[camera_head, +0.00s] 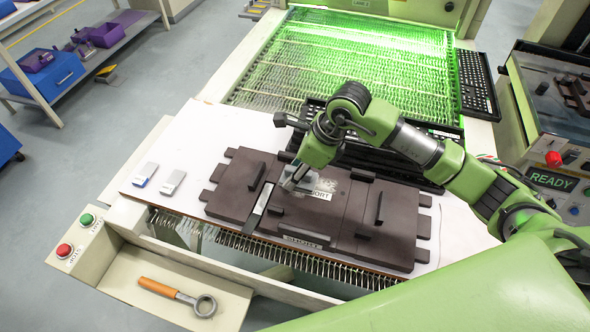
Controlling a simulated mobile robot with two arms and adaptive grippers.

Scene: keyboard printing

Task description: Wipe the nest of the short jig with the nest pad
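The short jig (340,228) is a dark brown plate of interlocking parts on the white table, with a label reading "SHORT" partly covered by my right gripper. My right gripper (290,184) reaches in from the right and is low over the jig, beside that bar. Its fingers are small and partly hidden, so I cannot tell whether they hold anything. Two small pads lie left of the jig, one white with a blue edge (145,174) and one grey-white (172,182). I cannot tell which is the nest pad. My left gripper is out of view.
A tray with an orange-handled ring tool (178,294) is at the front left, near red and green buttons (75,236). A "READY" panel (553,181) stands at right.

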